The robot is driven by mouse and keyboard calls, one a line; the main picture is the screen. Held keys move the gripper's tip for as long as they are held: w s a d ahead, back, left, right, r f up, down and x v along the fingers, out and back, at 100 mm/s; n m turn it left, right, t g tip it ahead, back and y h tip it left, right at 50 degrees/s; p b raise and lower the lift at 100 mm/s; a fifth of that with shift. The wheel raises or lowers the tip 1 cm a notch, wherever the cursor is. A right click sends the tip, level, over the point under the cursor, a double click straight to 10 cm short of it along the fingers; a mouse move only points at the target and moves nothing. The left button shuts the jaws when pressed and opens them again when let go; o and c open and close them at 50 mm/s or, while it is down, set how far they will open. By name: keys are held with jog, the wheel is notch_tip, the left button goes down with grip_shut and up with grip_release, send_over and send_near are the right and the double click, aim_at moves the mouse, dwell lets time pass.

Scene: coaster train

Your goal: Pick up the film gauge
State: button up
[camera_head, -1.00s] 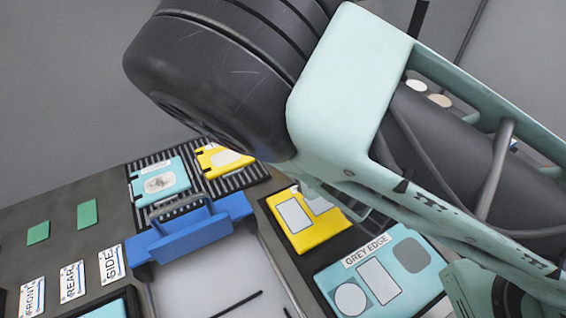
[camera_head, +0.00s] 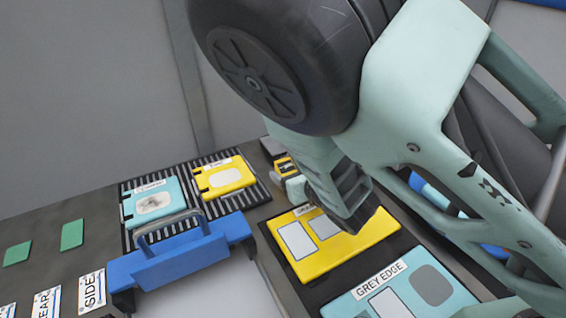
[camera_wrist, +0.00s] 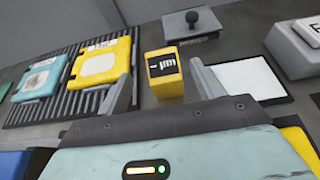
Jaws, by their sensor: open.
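The film gauge (camera_wrist: 163,75) appears to be the small yellow block with a black display face, standing on the dark bench top in the wrist view. It also shows in the head view (camera_head: 284,166), partly hidden by my gripper. My gripper (camera_wrist: 164,90) is open and empty. In the wrist view one finger is on each side of the gauge in the picture, with a gap on both sides. I cannot tell whether the fingertips are level with it. In the head view, my gripper (camera_head: 292,182) is close to the gauge.
A ribbed black mat (camera_head: 182,214) holds a teal plate (camera_head: 140,210) and a yellow plate (camera_head: 222,177). A blue handled frame (camera_head: 185,258) stands in front. A yellow panel (camera_head: 330,255) and a teal "GREY EDGE" panel (camera_head: 455,292) lie right. A grey block with a black knob (camera_wrist: 192,35) stands behind the gauge.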

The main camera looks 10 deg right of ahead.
aim_at(288, 170)
jog(key=x, duration=0.3)
jog(key=p+x, duration=0.1)
jog(key=shift+w+d+f, duration=0.15)
jog(key=shift+w+f, duration=0.15)
jog(key=shift+f, duration=0.25)
jog(key=c, duration=1.2)
